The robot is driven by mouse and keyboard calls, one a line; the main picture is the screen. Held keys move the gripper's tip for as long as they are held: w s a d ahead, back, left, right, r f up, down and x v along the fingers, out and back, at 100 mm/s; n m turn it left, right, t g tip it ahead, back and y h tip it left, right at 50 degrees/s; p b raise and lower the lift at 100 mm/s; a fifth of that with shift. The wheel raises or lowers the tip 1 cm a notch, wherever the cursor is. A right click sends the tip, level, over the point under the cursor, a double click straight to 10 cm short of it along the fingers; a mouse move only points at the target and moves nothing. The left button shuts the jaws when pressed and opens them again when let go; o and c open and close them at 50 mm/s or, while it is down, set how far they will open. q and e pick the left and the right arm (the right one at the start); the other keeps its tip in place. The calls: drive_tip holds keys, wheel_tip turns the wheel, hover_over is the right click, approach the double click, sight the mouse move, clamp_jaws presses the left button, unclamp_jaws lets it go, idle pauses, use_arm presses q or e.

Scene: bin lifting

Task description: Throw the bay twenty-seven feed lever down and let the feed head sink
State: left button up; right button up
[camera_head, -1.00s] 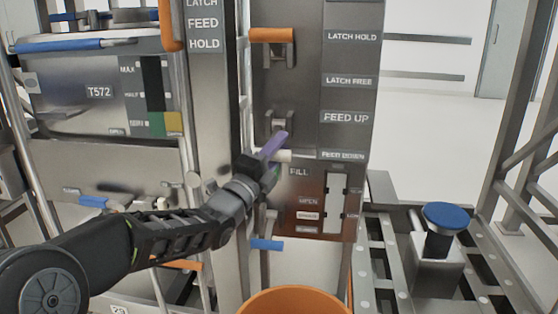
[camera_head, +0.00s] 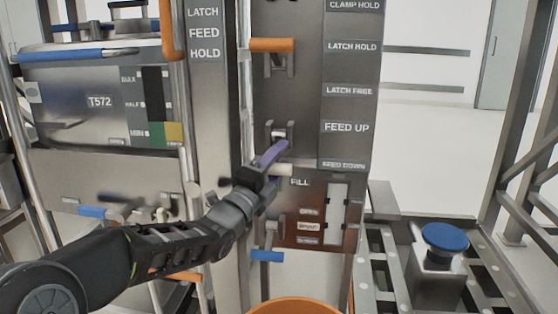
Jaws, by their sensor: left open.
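My left gripper (camera_head: 270,163) is open at the pale feed lever handle (camera_head: 283,170), with one purple finger showing above it. The other finger is mostly hidden, and I cannot tell whether the fingers touch the handle. The handle sits level with the FEED DOWN label (camera_head: 346,164), below the lever's bracket (camera_head: 279,132) and the FEED UP label (camera_head: 347,127). The feed head cannot be made out. My right gripper is not in view.
An orange-handled lever (camera_head: 271,45) sits above, level with LATCH HOLD. A fill panel (camera_head: 310,230) and a blue handle (camera_head: 267,256) lie below. An orange bin (camera_head: 295,303) stands at the bottom. A blue-topped button post (camera_head: 445,237) stands on the rollers at right.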

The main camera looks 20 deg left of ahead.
use_arm(q)
drive_tip(key=shift+s, duration=0.15)
drive_tip(key=v, duration=0.7)
drive_tip(key=shift+s+p, duration=0.25)
drive_tip(key=shift+p, duration=0.1)
drive_tip(key=shift+a+f, duration=0.1)
drive_tip(key=shift+f, duration=0.05)
idle(0.3)
